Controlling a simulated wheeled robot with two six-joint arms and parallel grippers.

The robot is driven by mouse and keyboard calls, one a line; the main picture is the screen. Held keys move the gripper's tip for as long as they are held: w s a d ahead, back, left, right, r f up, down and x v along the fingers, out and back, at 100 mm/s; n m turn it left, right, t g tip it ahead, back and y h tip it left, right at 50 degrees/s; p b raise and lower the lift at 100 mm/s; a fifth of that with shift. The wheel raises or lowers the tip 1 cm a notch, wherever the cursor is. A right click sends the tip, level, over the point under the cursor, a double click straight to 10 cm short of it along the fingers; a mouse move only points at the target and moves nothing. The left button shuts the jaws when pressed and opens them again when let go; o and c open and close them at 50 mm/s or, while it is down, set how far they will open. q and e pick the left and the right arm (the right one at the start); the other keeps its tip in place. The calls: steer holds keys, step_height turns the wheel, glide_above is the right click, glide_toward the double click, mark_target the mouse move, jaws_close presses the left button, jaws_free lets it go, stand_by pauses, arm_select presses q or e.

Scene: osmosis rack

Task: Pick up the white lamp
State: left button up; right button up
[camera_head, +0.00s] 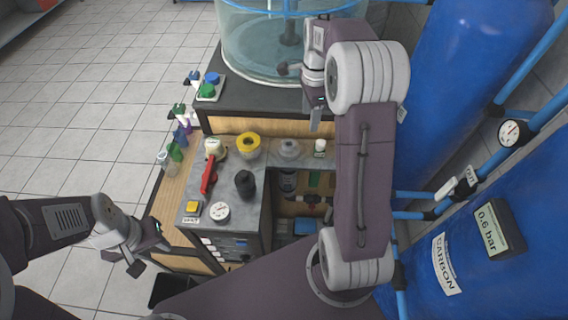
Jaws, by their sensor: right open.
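A small white, dome-topped piece that looks like the white lamp (214,147) stands at the back left of the grey panel top. A second small white piece (320,146) stands further right on the same top, and I cannot tell for certain which is the lamp. My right gripper (314,106) is open and empty, above and behind the panel, near the glass tank. My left gripper (150,252) is low, left of the panel, apart from both white pieces. I cannot tell how far its fingers are parted.
A red lever (208,175), a black knob (245,183), a yellow-rimmed cup (249,146) and a gauge (220,211) crowd the panel. Bottles (176,152) stand on the wooden ledge. A glass tank (262,45) is behind, with blue cylinders (470,60) at right. The tiled floor at left is clear.

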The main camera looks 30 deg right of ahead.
steer(key=m, duration=0.1)
glide_above(321, 142)
step_height(321, 142, down, 4)
steer(key=shift+d+r, duration=0.1)
steer(key=f, duration=0.2)
steer(key=shift+a+f, duration=0.2)
steer(key=shift+f, duration=0.1)
steer(key=shift+w+a+f, duration=0.1)
steer(key=shift+a+f, duration=0.1)
steer(key=shift+f, duration=0.25)
steer(key=f, duration=0.4)
steer(key=shift+d+f+p, duration=0.35)
steer(key=shift+d, duration=0.05)
steer(key=shift+a+f, duration=0.1)
steer(key=shift+f, duration=0.2)
steer(key=c, duration=1.1)
